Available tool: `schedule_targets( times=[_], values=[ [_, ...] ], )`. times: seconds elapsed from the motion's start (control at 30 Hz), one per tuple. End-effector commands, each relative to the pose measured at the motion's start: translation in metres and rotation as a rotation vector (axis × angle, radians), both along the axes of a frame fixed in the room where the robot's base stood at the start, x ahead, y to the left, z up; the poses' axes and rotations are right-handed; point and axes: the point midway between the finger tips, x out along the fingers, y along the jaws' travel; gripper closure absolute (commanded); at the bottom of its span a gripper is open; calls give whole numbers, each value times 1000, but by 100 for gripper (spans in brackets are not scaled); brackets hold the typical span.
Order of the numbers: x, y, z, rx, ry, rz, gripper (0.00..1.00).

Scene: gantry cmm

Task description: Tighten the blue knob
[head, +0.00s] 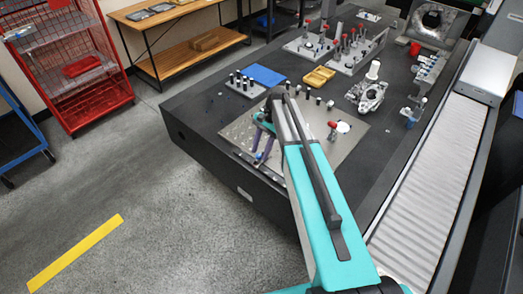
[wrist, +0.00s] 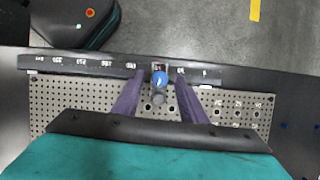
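A blue knob (wrist: 160,79) shows in the wrist view on a grey stem, near the scale-marked edge of a perforated metal plate (wrist: 75,110). My gripper (wrist: 161,85) is open, its two purple fingers apart on the left and right of the knob. A gap shows on both sides, so the fingers do not appear to touch it. In the head view my gripper (head: 262,143) is low over the near left part of the plate (head: 340,150). The knob between the fingers cannot be made out there.
Small dark posts (head: 318,100), a red-topped clamp (head: 333,128) and a white disc (head: 343,127) stand on the plate. A blue-topped fixture (head: 411,116) stands near the conveyor (head: 425,185). A blue mat (head: 264,75) and yellow tray (head: 319,76) lie behind.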

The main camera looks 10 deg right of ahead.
Motion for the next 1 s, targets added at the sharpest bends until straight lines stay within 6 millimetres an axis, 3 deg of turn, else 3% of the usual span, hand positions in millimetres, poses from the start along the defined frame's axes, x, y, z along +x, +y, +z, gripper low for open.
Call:
schedule_targets(
  times=[0.27, 1.0],
  values=[
    [5, -6, 16, 0, -2, -1, 61],
    [26, -37, 102, -1, -2, -2, 61]
  ],
)
